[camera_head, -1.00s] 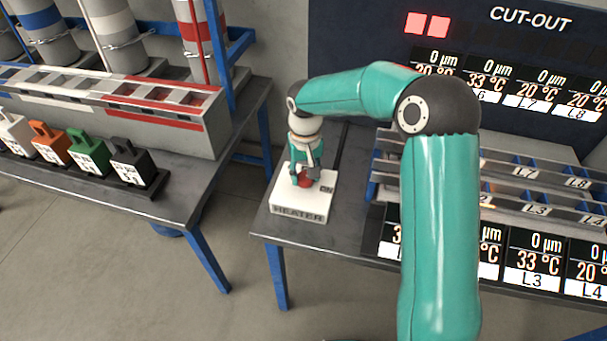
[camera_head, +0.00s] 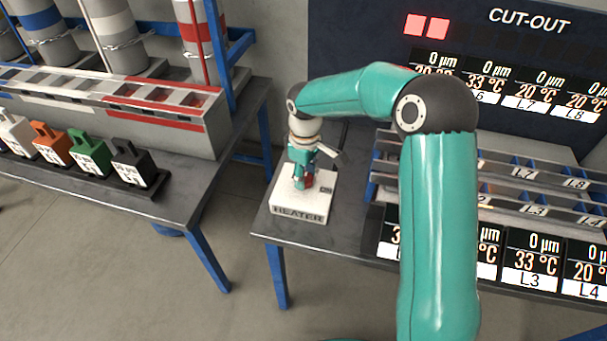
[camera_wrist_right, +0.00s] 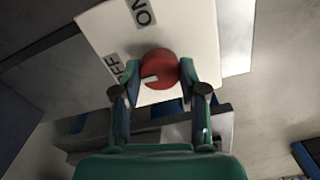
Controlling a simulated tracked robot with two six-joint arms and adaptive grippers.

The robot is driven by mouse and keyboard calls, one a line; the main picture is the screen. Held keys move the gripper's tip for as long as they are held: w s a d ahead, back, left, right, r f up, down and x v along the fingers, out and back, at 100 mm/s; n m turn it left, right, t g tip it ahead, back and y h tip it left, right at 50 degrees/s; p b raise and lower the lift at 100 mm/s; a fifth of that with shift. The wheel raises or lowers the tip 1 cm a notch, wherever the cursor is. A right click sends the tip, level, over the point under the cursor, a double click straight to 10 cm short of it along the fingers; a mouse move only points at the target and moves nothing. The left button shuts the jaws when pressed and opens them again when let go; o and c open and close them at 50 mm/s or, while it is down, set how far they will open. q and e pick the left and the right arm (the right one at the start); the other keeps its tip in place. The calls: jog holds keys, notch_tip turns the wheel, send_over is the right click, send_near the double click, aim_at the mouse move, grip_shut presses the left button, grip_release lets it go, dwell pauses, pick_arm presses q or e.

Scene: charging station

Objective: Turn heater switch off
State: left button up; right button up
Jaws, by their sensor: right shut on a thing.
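The heater box (camera_head: 290,213) is white, labelled HEATER, and sits at the left end of the right table. Its red round knob (camera_wrist_right: 158,68) shows in the right wrist view, with a white mark pointing toward the OFF label (camera_wrist_right: 118,72). The ON label (camera_wrist_right: 141,12) is at the top of that view. My right gripper (camera_wrist_right: 158,75) is shut on the knob, one finger on each side. In the head view my right gripper (camera_head: 304,180) covers most of the knob. My left gripper is not in view.
A rack with labelled slots (camera_head: 520,175) and display panels stand to the right on the same table. A dark CUT-OUT panel (camera_head: 350,40) with two lit red squares is behind. The left table (camera_head: 185,195) holds coloured blocks, apart across a gap.

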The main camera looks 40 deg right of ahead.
jog(key=shift+w+r+n, duration=0.1)
jog(key=shift+n, duration=0.2)
jog(key=o, duration=1.1)
jog(key=shift+o, duration=0.2)
notch_tip(320, 180, up, 12)
dwell(0.4)
